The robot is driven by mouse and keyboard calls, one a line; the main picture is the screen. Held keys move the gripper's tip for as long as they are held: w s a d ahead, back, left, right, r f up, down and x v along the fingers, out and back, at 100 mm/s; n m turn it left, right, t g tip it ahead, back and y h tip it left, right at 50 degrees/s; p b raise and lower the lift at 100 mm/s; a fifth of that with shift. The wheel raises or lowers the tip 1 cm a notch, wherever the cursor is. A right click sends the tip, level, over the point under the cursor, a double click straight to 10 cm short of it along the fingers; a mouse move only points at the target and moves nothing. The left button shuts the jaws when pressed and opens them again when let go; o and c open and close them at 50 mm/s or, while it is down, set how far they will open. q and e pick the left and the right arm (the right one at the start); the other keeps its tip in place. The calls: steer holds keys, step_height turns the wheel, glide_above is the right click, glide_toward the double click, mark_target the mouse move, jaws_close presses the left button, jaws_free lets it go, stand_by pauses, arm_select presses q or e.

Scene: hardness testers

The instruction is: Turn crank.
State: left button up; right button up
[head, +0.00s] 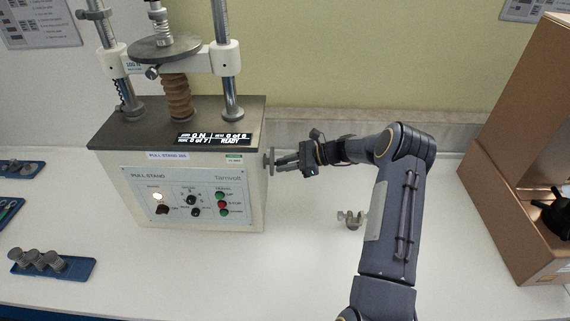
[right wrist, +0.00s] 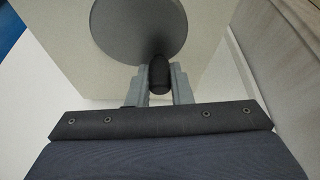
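The pull stand (head: 195,165) is a white box with a dark top, a front panel and a lit display. Its crank (head: 268,161) is a grey disc on the right side wall. In the right wrist view the crank disc (right wrist: 125,28) is large and round, with a black handle knob (right wrist: 158,70) near its lower edge. My right gripper (head: 285,163) reaches the crank from the right. In the wrist view the right gripper's two grey fingers (right wrist: 159,87) lie on either side of the knob and appear closed on it. My left gripper is not in view.
A small metal clamp (head: 350,219) lies on the white table right of the stand. A brown box (head: 510,150) stands at the far right. Blue trays with metal parts, one nearest the front (head: 82,268), lie at the left. The table front between them is clear.

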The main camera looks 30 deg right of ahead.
steer(key=o, duration=0.4)
steer(key=shift+o, duration=0.2)
steer(key=b+v, duration=0.2)
steer(key=v, duration=0.6)
stand_by(0.4)
